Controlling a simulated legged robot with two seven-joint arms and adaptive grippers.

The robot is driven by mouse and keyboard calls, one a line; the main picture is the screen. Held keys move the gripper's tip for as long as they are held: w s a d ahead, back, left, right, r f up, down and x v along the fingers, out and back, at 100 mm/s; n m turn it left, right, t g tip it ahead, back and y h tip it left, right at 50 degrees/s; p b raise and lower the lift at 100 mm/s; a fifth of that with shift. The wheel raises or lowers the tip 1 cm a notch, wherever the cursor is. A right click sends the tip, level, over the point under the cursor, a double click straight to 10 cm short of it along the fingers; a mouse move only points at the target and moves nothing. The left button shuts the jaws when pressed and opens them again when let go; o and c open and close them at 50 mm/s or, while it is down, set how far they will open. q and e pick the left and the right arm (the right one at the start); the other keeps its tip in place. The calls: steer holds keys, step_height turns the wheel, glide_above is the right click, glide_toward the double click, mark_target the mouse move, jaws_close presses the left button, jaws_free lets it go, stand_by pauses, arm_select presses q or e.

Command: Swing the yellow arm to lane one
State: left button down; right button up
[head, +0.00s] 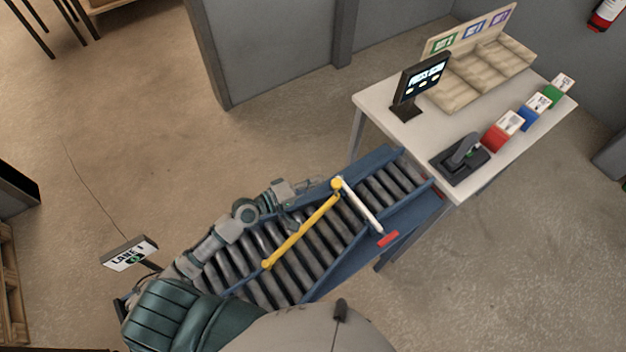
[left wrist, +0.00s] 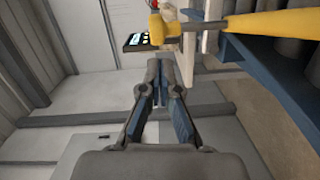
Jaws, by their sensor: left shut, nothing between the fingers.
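A sign reading LANE 1 (head: 130,253) stands at the conveyor's left end. My left gripper (head: 314,186) is beside the far rail, just left of the pivot. In the left wrist view its fingers (left wrist: 165,68) are together and empty, apart from the yellow arm. My right gripper is not in view.
A white bar (head: 361,206) with a red end (head: 388,238) crosses the conveyor from near the pivot. A white table (head: 390,120) at the right holds a screen (head: 421,80), a black device (head: 460,158) and coloured boxes. The floor beyond the far rail is clear.

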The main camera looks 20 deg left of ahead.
arm_select(q)
steer(key=s+d+m+g+h+b, duration=0.45)
steer(key=s+d+g+b, duration=0.2)
steer(key=d, duration=0.45)
steer(key=v, duration=1.1)
steer(key=shift+w+a+r+m, duration=0.2)
steer(key=shift+a+r+m, duration=0.15)
steer(key=shift+a+m, duration=0.1)
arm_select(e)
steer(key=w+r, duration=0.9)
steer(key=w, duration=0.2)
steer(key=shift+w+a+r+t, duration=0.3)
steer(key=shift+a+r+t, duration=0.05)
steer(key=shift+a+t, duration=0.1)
arm_select(q)
steer(key=shift+a, duration=0.1)
